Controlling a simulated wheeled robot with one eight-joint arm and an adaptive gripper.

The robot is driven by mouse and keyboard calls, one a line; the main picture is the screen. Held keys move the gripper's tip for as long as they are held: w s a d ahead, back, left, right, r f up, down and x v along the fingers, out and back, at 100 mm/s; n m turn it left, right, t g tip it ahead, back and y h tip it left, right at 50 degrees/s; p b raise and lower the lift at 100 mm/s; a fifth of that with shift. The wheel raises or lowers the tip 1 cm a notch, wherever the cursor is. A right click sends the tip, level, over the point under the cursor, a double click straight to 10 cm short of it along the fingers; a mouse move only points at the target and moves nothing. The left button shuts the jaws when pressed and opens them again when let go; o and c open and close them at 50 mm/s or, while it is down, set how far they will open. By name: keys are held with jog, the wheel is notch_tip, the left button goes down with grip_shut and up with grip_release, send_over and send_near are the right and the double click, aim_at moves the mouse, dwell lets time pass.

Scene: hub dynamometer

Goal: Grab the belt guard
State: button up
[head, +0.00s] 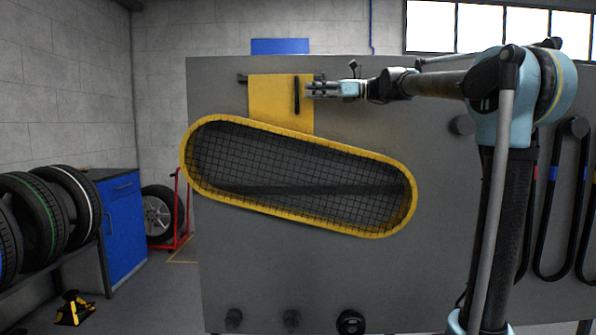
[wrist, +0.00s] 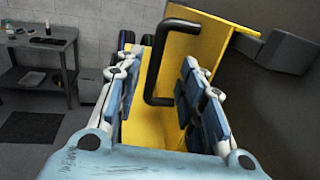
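The belt guard (head: 398,226) is a long yellow oval frame with black mesh, tilted down to the right against a grey panel. A yellow plate (head: 270,100) rises from its top and bears a black bar handle (head: 297,95). My gripper (head: 309,89) is at the handle's right in the head view. In the wrist view the open fingers (wrist: 160,72) stand on either side of the black handle (wrist: 152,70), with the yellow plate (wrist: 205,45) behind. The fingers look apart from the handle; contact is not clear.
The grey panel (head: 260,275) fills the middle, with dark knobs (head: 350,321) low down and black belts (head: 553,200) at right. A dark bracket (wrist: 284,50) sits by the plate's edge. Tyres (head: 40,215) and a blue cabinet (head: 123,225) stand at left.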

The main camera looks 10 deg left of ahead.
jog(key=shift+s+a+f, duration=0.1)
jog(key=shift+s+a, duration=0.05)
jog(key=shift+a, duration=1.45)
jog(key=shift+s+a+f, duration=0.1)
jog(key=shift+s+a, duration=0.05)
jog(key=shift+a, duration=1.4)
grip_shut()
jog(key=shift+r, duration=0.1)
